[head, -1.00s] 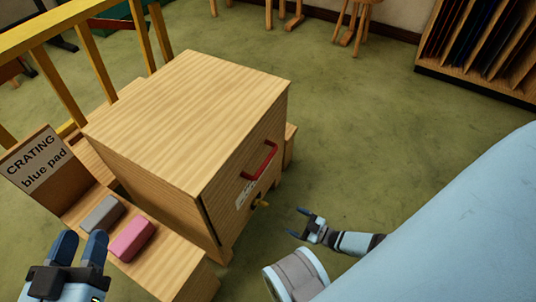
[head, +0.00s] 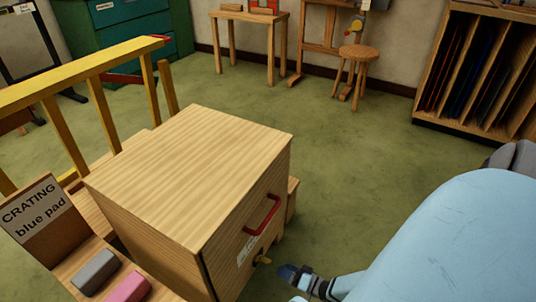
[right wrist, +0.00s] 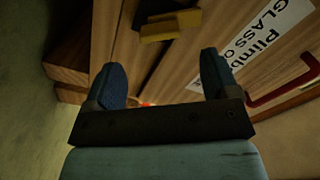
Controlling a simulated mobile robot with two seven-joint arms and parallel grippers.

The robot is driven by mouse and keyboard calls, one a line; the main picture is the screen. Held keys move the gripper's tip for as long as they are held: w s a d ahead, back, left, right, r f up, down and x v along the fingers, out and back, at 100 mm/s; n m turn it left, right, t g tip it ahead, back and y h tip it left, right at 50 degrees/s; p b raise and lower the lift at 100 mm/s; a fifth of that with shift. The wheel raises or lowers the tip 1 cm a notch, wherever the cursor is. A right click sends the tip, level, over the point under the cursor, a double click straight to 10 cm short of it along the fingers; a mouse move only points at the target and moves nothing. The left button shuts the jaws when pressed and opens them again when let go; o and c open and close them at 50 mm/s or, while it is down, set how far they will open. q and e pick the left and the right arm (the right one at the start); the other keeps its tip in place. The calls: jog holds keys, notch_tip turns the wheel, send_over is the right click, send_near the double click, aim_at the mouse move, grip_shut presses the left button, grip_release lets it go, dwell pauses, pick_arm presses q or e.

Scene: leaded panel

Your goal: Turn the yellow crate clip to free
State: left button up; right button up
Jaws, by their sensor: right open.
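The yellow crate clip (head: 262,260) sits low on the right-hand face of the wooden crate (head: 190,170), below a red handle (head: 262,215). In the right wrist view the clip (right wrist: 170,27) lies just beyond my fingertips, with a dark part beside it. My right gripper (head: 290,272) is close to the clip, to its right in the head view. In the right wrist view its two blue fingers (right wrist: 162,70) are apart with nothing between them, and they do not appear to touch the clip. My left gripper is out of view.
A white label (right wrist: 265,40) is on the crate face beside the clip. Green floor is open behind the crate.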

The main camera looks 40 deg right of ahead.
aim_at(269, 261)
jog(key=b+x, duration=0.1)
jog(key=x, duration=0.5)
jog(key=shift+f, duration=0.1)
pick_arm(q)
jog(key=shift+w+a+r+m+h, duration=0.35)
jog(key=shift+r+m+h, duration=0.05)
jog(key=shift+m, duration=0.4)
pick_arm(e)
jog(key=shift+w+a, duration=0.15)
jog(key=shift+w, duration=0.4)
jog(key=c, duration=0.9)
